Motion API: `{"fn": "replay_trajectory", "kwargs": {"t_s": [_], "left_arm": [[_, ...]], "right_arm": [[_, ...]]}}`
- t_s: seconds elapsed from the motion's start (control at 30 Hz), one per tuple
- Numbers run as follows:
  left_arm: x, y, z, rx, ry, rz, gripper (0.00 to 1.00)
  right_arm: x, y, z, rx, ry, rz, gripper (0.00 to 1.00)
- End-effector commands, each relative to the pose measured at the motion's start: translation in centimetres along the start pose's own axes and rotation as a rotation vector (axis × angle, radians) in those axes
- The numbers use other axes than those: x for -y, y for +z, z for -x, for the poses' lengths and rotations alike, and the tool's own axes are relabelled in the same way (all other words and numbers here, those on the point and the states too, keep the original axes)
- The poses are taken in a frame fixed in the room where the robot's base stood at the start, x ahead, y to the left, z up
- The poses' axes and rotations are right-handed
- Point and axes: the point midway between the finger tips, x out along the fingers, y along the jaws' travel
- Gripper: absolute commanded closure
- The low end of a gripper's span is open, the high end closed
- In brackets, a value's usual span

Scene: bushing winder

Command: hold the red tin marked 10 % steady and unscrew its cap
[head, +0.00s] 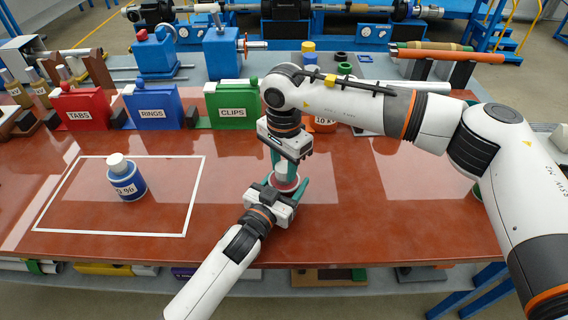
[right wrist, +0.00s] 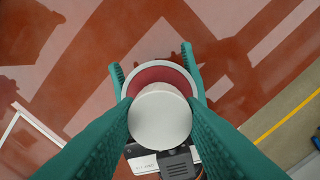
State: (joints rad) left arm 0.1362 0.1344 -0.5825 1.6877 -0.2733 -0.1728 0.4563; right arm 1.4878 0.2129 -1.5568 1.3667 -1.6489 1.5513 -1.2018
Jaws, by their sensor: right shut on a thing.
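The red tin (right wrist: 160,75) stands between my two grippers near the middle of the table. In the right wrist view its red top with a white rim shows under a round white cap (right wrist: 160,120). Its label is hidden. My right gripper (head: 283,164) comes down from above. It is shut on the cap, with a teal finger on each side in the right wrist view. My left gripper (head: 285,184) reaches in from the front, low down. Its fingers lie along both sides of the tin and appear shut on it.
A blue tin (head: 127,184) with a white cap stands inside a white outline (head: 190,200) at left. Behind stand a red TABS bin (head: 80,107), a blue RINGS bin (head: 153,105) and a green CLIPS bin (head: 232,98).

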Motion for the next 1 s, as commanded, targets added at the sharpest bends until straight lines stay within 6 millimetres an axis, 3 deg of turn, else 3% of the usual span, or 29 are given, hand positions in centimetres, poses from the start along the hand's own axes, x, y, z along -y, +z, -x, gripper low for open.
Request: {"fn": "replay_trajectory", "kwargs": {"t_s": [1.0], "left_arm": [[0.0,-0.2,0.0,-0.005,0.0,0.0,1.0]], "right_arm": [[0.0,0.0,2.2,0.0,0.0,-0.002,0.92]]}}
